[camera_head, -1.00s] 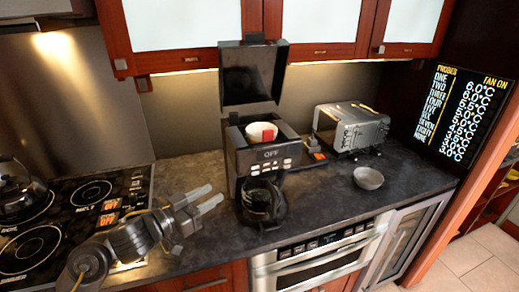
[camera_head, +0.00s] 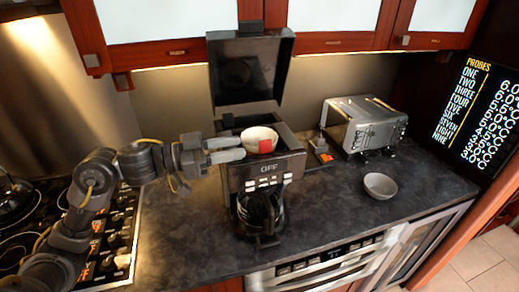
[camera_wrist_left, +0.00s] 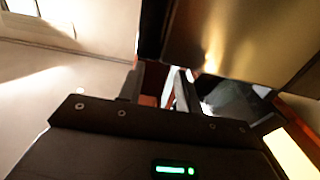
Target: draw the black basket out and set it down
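A black coffee maker (camera_head: 268,172) stands on the counter with its lid (camera_head: 248,70) raised. In its open top sits a white filter cup (camera_head: 259,135) with a red patch; a black basket around or under it cannot be made out. My left gripper (camera_head: 242,148) is at the left side of the open top, its fingers parted and pointing right, tips close to the white cup. Whether they touch it I cannot tell. The left wrist view shows the fingers (camera_wrist_left: 162,88) small and partly hidden behind the wrist housing. My right gripper is not in view.
A glass carafe (camera_head: 261,210) sits inside the coffee maker. To the right are a toaster (camera_head: 362,123) and a grey bowl (camera_head: 380,185). A stove (camera_head: 105,235) lies left.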

